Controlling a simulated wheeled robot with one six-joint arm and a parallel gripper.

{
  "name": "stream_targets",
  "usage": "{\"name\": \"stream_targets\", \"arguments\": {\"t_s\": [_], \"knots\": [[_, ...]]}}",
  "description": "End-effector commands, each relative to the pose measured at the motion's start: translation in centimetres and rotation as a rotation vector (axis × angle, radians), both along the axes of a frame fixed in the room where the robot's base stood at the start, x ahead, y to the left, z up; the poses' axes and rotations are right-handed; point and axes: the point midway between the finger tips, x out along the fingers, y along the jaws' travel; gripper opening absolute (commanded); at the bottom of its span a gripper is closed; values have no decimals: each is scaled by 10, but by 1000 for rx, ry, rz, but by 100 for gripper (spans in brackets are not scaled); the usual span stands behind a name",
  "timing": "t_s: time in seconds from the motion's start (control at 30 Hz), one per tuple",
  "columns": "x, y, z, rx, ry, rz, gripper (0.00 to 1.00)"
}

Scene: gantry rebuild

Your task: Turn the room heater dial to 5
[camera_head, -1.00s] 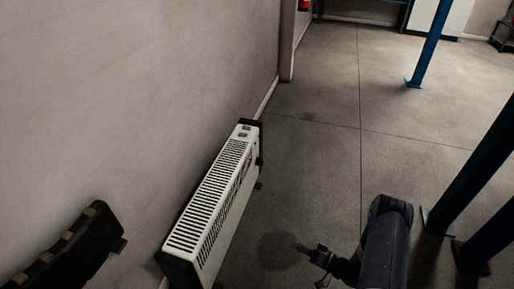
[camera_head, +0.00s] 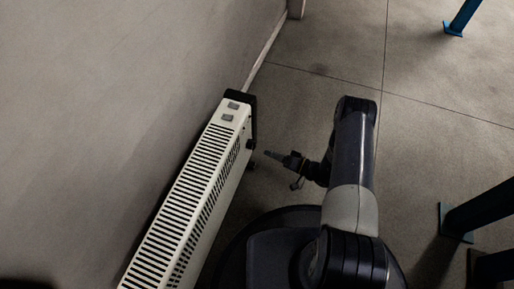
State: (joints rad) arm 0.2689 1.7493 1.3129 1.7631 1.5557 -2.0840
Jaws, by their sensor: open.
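The white room heater (camera_head: 190,200) stands along the wall, with a slotted top and a black end cap (camera_head: 240,97) at its far end. Two small grey switches (camera_head: 230,111) sit on top near that end. A small dark knob-like part (camera_head: 250,143) shows on its right side; I cannot tell for sure that it is the dial, and no numbers are readable. My gripper (camera_head: 268,154) is open and points left at the heater's far right side, a short gap away from it. The fingers are small and dark here.
The bare wall (camera_head: 110,90) is on the left, close to the heater. Blue posts (camera_head: 463,15) stand on the concrete floor (camera_head: 420,100), one at the top right and others (camera_head: 490,215) at the right. The floor beyond the heater's far end is clear.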

Motion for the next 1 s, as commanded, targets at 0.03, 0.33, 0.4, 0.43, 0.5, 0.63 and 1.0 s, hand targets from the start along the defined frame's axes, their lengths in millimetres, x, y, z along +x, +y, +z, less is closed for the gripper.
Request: {"name": "stream_targets", "arguments": {"t_s": [0.03, 0.33, 0.4, 0.43, 0.5, 0.63, 1.0], "knots": [[4, 10, -3, -1, -2, 5, 58], [25, 52, -2, -1, -2, 2, 58], [28, 57, -2, -1, -1, 2, 58], [29, 59, -1, 0, 0, 1, 58], [31, 62, -1, 1, 0, 1, 58], [32, 64, 0, 1, 0, 1, 58], [32, 63, 0, 0, 0, 0, 42]]}}
